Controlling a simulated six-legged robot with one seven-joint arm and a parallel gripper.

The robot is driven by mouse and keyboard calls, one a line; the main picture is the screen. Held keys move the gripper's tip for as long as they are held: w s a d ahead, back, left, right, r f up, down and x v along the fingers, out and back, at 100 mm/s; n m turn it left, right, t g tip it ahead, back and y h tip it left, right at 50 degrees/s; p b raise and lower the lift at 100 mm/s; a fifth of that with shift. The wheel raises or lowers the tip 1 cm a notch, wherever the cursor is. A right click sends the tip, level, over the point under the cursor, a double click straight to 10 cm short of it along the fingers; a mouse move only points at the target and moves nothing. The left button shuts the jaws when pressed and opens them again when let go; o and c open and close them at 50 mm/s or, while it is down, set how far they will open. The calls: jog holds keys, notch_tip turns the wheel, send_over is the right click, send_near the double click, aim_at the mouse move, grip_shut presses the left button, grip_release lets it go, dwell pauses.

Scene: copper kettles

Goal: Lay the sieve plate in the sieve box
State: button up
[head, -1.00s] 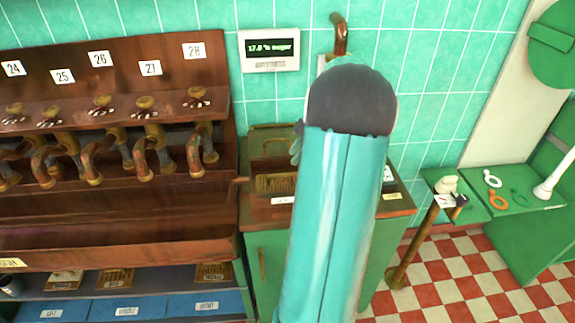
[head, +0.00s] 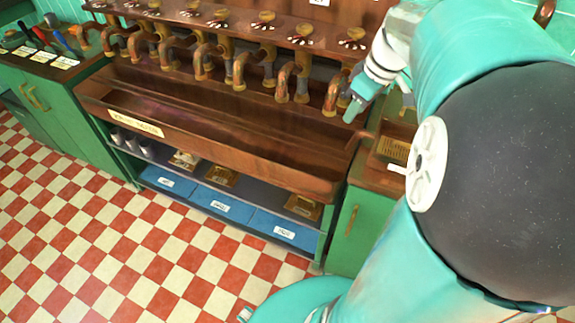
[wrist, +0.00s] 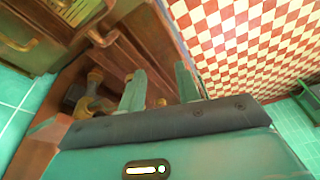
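Several slotted brass plates that look like sieve plates lie on the low shelf, one at its left (head: 185,160), one in the middle (head: 220,176) and one at its right (head: 303,206). Another brass grate (head: 393,150) is on the green cabinet's top at the right, partly hidden by my arm. I cannot tell which of these is the sieve plate or the sieve box. My gripper (head: 358,98) is above the right end of the wooden trough, beside the last tap. In the wrist view my gripper (wrist: 161,88) has its fingers apart with nothing between them.
A long wooden trough (head: 225,138) with a row of copper taps stands above the shelf. A tool counter (head: 45,50) is at far left. The checkered floor (head: 130,245) is clear.

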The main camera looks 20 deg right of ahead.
jog(key=s+a+m+t, duration=0.1)
jog(key=s+a, duration=0.2)
jog(key=a, duration=0.4)
jog(key=s+a+m+t+h, duration=0.1)
jog(key=s+a+m, duration=0.1)
jog(key=a, duration=0.5)
jog(key=s+a+m+t, duration=0.1)
jog(key=s+a, duration=0.3)
jog(key=a, duration=0.3)
jog(key=shift+s+a+r+m, duration=0.15)
jog(key=shift+s+r+m, duration=0.2)
jog(key=shift+r+m, duration=0.05)
jog(key=shift+d, duration=0.2)
